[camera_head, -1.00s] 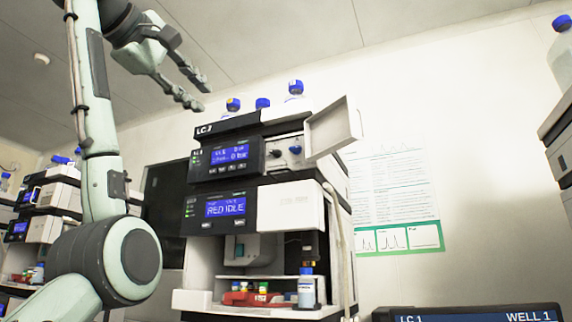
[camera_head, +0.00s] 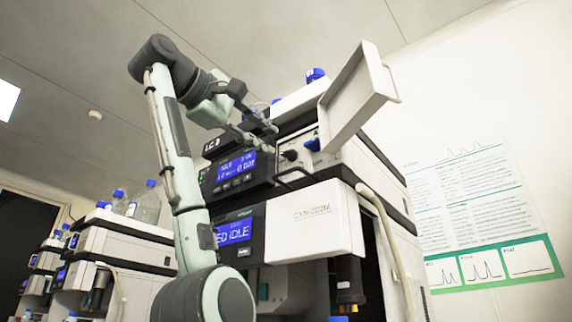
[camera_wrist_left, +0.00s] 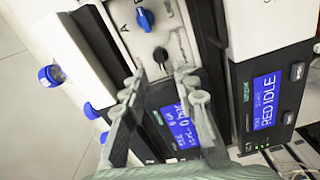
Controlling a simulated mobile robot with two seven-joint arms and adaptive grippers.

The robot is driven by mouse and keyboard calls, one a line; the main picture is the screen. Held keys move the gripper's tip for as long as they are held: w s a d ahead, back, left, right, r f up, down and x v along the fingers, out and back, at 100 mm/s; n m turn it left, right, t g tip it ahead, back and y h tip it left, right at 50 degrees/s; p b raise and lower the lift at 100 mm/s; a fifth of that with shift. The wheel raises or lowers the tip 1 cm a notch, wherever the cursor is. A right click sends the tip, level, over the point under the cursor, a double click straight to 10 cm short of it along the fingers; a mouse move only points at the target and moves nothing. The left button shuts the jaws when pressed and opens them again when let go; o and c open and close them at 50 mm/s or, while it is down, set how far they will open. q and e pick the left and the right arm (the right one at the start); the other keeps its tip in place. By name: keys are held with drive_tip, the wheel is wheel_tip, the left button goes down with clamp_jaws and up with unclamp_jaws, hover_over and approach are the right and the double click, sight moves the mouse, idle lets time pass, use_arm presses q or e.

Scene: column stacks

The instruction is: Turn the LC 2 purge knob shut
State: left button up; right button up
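The LC 2 stack's upper module (camera_head: 237,170) has a blue-lit display and an open panel with two knobs. One is a black knob (camera_head: 289,155); the other is a blue knob (camera_head: 313,143) to its right. In the left wrist view the black knob (camera_wrist_left: 160,55) is just beyond my fingertips, and the blue knob (camera_wrist_left: 145,18) is farther up, near a letter A. I cannot read which is labelled purge. My left gripper (camera_head: 270,139) is open and empty. Its fingers point at the black knob, apparently without touching it. My right gripper is out of view.
The module's white door (camera_head: 355,95) stands swung open to the right of the knobs. A lower module (camera_head: 312,220) reads IDLE. A pale hose (camera_head: 385,235) hangs at its right side. Blue-capped bottles (camera_head: 315,76) stand on top. Other stacks (camera_head: 125,240) are at the left.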

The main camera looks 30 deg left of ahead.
sight(286, 152)
use_arm(q)
drive_tip(key=w, duration=0.5)
drive_tip(key=shift+w+d+p, duration=0.25)
drive_tip(key=shift+w+p, duration=0.1)
drive_tip(key=shift+p, duration=0.05)
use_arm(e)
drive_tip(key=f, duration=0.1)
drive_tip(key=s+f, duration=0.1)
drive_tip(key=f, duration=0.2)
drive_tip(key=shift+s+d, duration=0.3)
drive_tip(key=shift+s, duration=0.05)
use_arm(q)
drive_tip(key=shift+f, duration=0.1)
clamp_jaws()
